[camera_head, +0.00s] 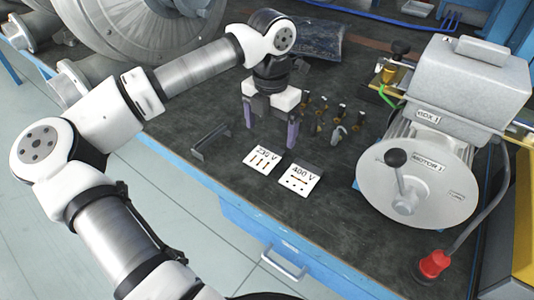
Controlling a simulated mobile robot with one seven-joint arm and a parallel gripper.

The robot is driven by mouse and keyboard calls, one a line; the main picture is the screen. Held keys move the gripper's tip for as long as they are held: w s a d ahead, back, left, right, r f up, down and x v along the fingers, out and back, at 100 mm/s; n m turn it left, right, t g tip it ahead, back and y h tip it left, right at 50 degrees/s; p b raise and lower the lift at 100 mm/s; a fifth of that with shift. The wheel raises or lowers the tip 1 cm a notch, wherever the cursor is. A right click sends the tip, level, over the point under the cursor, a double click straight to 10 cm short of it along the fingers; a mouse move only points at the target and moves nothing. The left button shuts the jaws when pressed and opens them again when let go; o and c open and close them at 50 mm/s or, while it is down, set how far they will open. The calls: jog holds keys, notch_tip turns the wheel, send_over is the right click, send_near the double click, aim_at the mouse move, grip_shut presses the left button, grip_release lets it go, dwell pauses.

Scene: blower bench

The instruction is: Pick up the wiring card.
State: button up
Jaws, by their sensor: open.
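Two small white wiring cards are on the dark bench top near its front edge. The left wiring card (260,162) reads "230 V" and has short bars drawn on it. The right wiring card (299,178) reads "400 V" and has dots and a darker upper part. My gripper (270,134) points down, with its two purple fingers apart and nothing seen between them. In the picture it is just above and behind the cards. Its exact height over the bench is hard to tell.
Several small brass pieces (322,108) stand right of my gripper. A dark grey bracket (211,143) lies to its left. A grey motor (403,185) with a disc and black knob stands at right, near a red plug (433,264). A dark bag (308,38) lies behind.

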aim_at(270, 149)
jog(key=shift+w+f, duration=0.1)
jog(key=shift+f, duration=2.7)
jog(key=shift+c, duration=0.4)
jog(key=c, duration=1)
